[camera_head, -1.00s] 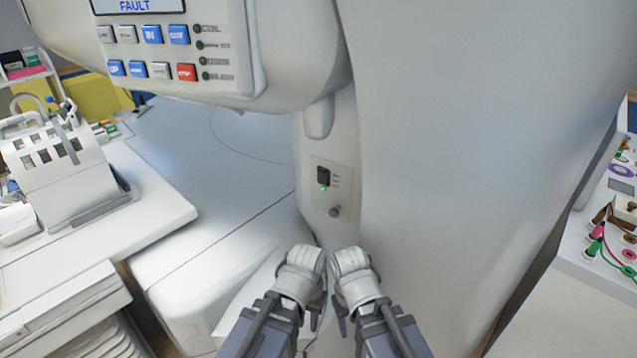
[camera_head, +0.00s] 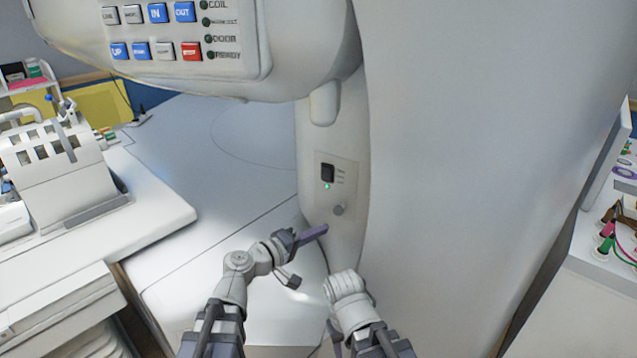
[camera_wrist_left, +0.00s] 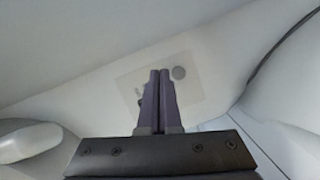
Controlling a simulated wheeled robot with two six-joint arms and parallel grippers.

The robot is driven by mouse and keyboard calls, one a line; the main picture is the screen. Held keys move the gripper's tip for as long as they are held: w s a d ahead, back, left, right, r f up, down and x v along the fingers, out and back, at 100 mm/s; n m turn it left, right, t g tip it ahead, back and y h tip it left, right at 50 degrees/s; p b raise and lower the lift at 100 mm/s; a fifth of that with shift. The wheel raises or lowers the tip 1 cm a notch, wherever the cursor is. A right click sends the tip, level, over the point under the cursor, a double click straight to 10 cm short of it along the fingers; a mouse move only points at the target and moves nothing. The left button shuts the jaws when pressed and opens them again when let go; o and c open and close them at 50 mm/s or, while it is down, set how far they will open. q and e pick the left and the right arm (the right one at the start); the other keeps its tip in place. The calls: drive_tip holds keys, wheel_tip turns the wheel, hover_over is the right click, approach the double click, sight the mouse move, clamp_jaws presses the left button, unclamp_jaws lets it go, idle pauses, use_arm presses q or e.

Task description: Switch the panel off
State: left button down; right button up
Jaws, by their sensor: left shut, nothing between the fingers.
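A small panel (camera_head: 350,185) is set in the white machine's side in the head view. It has a black rocker switch (camera_head: 327,172), a lit green light (camera_head: 326,186) under it and a grey round knob (camera_head: 338,210) at the bottom. My left gripper (camera_head: 325,229) is shut and empty, its tips just below the knob, pointing toward the machine.
A larger button console (camera_head: 185,35) overhangs the small panel, with blue, grey and red buttons. The machine's white curved body (camera_head: 460,150) fills the right. A white table (camera_head: 150,200) stands left, and a cart (camera_head: 590,270) with coloured leads stands far right.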

use_arm(q)
drive_tip(key=w+a+r+n+t+y, duration=0.1)
drive_tip(key=w+a+r+n+t, duration=0.2)
drive_tip(key=a+r+n+t, duration=0.1)
drive_tip(key=a+n+t, duration=0.1)
drive_tip(key=a+n, duration=0.1)
drive_tip(key=a, duration=0.1)
drive_tip(key=shift+w+r+y+b, duration=0.2)
drive_tip(key=shift+w+y+b, duration=0.05)
drive_tip(key=shift+y+b, duration=0.15)
use_arm(e)
drive_tip(key=shift+s+a+f, duration=0.1)
drive_tip(key=shift+a+f, duration=0.05)
drive_tip(key=shift+f, duration=0.45)
use_arm(q)
drive_tip(key=p, duration=0.2)
approach(326, 171)
drive_tip(key=x, duration=0.5)
drive_tip(key=shift+x, duration=0.9)
use_arm(e)
drive_tip(key=shift+w+d+r, duration=0.45)
drive_tip(key=shift+w+d, duration=0.1)
drive_tip(key=shift+d, duration=0.2)
drive_tip(key=shift+w+d+r, duration=0.4)
drive_tip(key=shift+w+d, duration=0.15)
drive_tip(key=shift+d, duration=0.15)
